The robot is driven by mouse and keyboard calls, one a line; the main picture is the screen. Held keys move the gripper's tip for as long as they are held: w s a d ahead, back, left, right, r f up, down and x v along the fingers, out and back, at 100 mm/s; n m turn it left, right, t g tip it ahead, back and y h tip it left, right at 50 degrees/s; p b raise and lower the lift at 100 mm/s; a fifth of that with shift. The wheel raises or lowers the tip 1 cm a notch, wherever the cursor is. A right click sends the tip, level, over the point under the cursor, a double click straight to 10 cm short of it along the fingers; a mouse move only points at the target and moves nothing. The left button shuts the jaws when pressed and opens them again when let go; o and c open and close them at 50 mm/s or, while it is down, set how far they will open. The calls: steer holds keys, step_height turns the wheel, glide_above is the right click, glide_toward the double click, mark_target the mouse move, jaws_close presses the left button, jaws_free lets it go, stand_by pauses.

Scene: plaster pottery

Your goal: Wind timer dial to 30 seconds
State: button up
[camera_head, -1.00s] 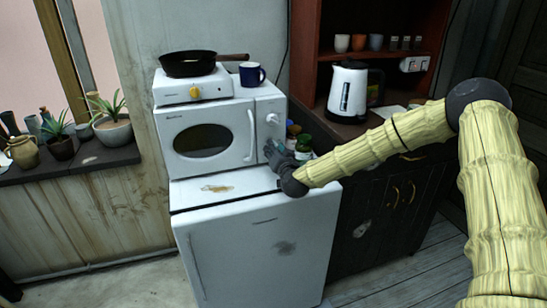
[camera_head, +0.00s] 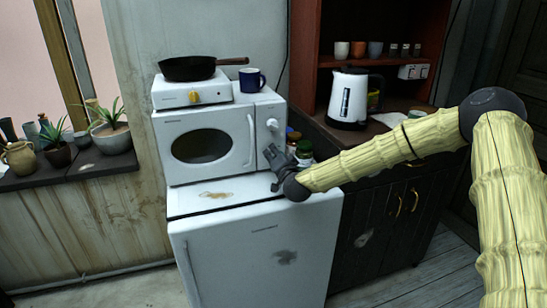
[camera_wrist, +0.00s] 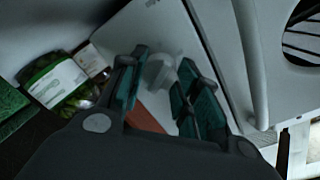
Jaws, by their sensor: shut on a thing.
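The white microwave (camera_head: 230,138) stands on the white fridge (camera_head: 255,205). One white dial (camera_head: 272,124) shows uncovered high on its right panel. My gripper (camera_head: 270,157) is at the lower part of that panel, below the visible dial. In the wrist view, my gripper (camera_wrist: 158,95) has its teal-padded fingers on either side of a white dial (camera_wrist: 160,72) and is shut on it. The fingers hide part of this dial, and its markings cannot be read. In the head view my gripper hides it.
The microwave door handle (camera_wrist: 252,65) runs close beside the fingers. Jars (camera_head: 304,150) with green and brown lids stand right of the microwave, near my wrist. A hotplate (camera_head: 192,90) with a pan, and a blue mug (camera_head: 251,79), sit on top.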

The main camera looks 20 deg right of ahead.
steer(key=shift+w+d+r, duration=0.1)
steer(key=shift+d, duration=0.05)
steer(key=o, duration=1)
steer(key=shift+d, duration=0.1)
steer(key=shift+o, duration=0.2)
steer(key=shift+a, duration=0.2)
steer(key=s, duration=1.2)
steer(key=shift+r, duration=0.3)
